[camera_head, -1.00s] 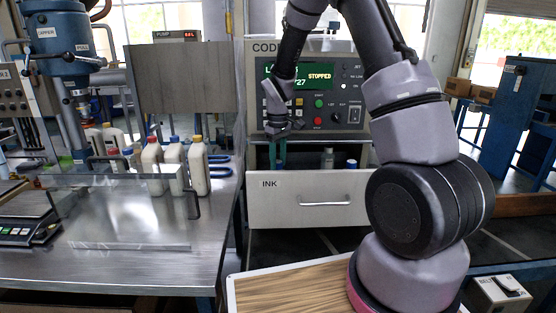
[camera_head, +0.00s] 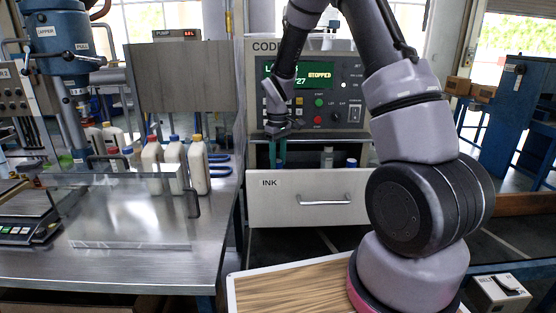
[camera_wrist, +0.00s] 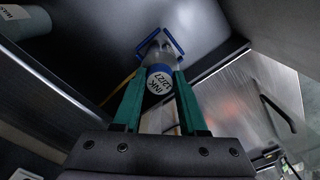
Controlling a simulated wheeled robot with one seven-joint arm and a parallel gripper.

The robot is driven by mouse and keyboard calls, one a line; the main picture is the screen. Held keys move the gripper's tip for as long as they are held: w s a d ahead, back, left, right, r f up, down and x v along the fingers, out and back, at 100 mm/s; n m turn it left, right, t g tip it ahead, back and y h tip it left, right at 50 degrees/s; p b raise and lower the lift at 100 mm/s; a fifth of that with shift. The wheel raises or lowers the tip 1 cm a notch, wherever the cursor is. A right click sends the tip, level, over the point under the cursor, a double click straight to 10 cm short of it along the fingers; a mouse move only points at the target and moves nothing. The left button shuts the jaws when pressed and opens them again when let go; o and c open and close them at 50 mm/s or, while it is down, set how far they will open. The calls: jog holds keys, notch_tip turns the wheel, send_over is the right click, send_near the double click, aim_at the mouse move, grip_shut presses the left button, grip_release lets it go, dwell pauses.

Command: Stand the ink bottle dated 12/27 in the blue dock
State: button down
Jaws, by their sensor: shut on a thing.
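The ink bottle dated 12/27 (camera_wrist: 159,79) shows its round cap, with INK and 12/27 on it, in the wrist view. My gripper (camera_wrist: 158,92) is shut on it, with one green finger on each side. The blue dock (camera_wrist: 160,38) shows as a blue frame around the far end of the bottle. I cannot tell whether the bottle's base rests in it. In the head view my gripper (camera_head: 277,152) points down into the open ink drawer (camera_head: 265,205); the drawer front hides the held bottle and the dock.
Two more containers stand in the drawer, a grey one (camera_head: 328,158) and a blue-topped one (camera_head: 351,163). Capped bottles (camera_head: 173,165) and a clear guard (camera_head: 120,205) stand on the left bench.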

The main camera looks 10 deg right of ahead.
jog(key=shift+c, duration=1.8)
grip_release()
jog(key=shift+r, duration=0.15)
notch_tip(320, 180, up, 11)
jog(key=shift+f, duration=0.2)
jog(key=shift+r, duration=0.1)
jog(key=s+d+r+m+t+y, duration=0.1)
jog(key=s+d+r+m+t, duration=0.3)
jog(key=s+r, duration=0.85)
jog(key=s+d+r+m+t, duration=0.1)
jog(key=s+r+m, duration=0.2)
jog(key=s, duration=0.3)
jog(key=s+r+m+t+y, duration=0.1)
jog(key=s+r+m+t, duration=0.1)
jog(key=s, duration=0.5)
jog(key=shift+s+d+r+m, duration=0.2)
jog(key=shift+d+r+m, duration=0.25)
jog(key=shift+m, duration=0.55)
